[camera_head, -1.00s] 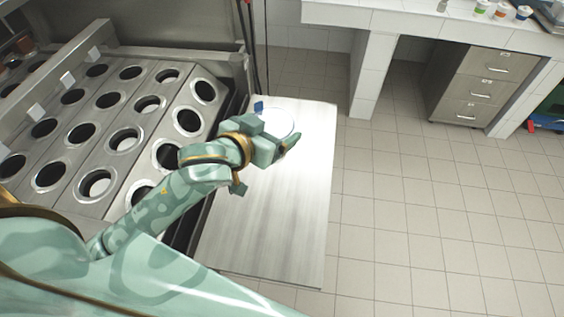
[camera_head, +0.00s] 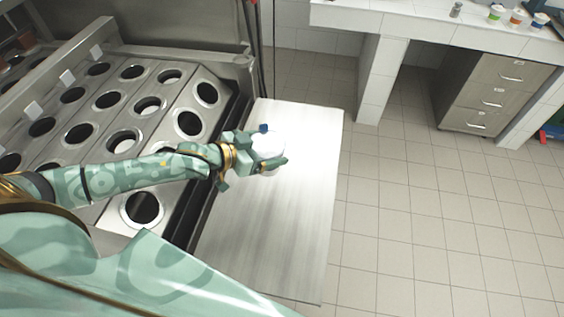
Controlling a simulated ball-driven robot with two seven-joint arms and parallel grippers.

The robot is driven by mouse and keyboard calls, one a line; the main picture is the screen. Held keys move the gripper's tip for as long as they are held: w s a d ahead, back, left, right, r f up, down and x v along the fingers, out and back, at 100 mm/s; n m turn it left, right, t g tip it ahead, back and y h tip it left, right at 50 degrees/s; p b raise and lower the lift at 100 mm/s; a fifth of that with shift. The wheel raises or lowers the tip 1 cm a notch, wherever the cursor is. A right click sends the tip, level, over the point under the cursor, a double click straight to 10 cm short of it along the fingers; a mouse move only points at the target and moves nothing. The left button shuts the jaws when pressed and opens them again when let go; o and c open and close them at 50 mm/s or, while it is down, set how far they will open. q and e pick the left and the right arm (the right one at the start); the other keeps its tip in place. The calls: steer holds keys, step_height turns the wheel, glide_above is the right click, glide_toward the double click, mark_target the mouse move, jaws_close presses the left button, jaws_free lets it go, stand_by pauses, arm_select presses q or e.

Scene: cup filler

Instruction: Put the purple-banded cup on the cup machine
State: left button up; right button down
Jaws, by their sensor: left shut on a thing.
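My left gripper (camera_head: 265,151) is shut on a white cup (camera_head: 268,143) and holds it over the pale metal shelf. The cup's opening or lid faces up toward the camera, and no purple band shows from here. The gripper hides part of its side. The cup machine (camera_head: 165,128) is on the left, with rows of round holes in its sloped steel top. My left arm reaches across the machine's holes. My right gripper is out of view.
The bare pale shelf (camera_head: 268,250) adjoins the machine's right side. On the back counter (camera_head: 420,22) stand a green-banded cup (camera_head: 496,13), an orange-banded cup (camera_head: 517,17) and a blue-banded cup (camera_head: 540,20). A drawer cabinet (camera_head: 495,90) is below.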

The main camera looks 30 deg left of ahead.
arm_select(q)
steer(key=w+f+b, duration=0.1)
steer(key=f, duration=0.2)
steer(key=w+d+f+b, duration=0.1)
steer(key=w+f, duration=0.1)
steer(key=f, duration=0.1)
steer(key=w+f+b, duration=0.1)
steer(key=f+b, duration=0.1)
steer(key=f, duration=0.1)
steer(key=shift+w+d, duration=0.35)
steer(key=shift+d, duration=0.05)
steer(key=shift+r, duration=0.1)
steer(key=o, duration=1.1)
steer(key=shift+f, duration=0.2)
steer(key=shift+r, duration=0.1)
